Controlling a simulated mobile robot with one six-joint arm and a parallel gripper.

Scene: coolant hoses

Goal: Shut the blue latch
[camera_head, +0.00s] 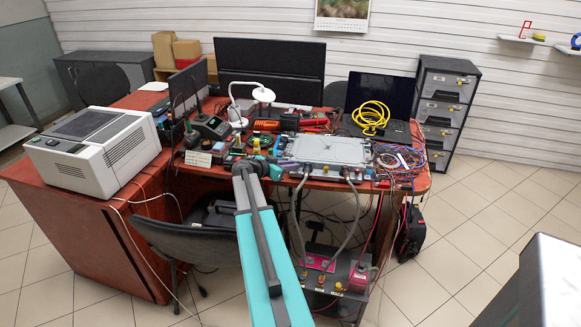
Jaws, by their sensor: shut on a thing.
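My teal and grey arm reaches from the bottom of the head view to the red-brown workbench. My gripper (284,168) is small in the picture, at the left front corner of a flat grey plate unit (328,150). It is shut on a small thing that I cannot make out. The blue latch cannot be told apart from the small fittings and my wrist there. Two grey hoses hang from the unit's front edge, a left one (296,210) and a right one (355,215).
A laptop with a coiled yellow cable (371,116) and tangled wires (400,160) lie right of the unit. A white lamp (262,95) stands behind. A black chair (195,240) is at left.

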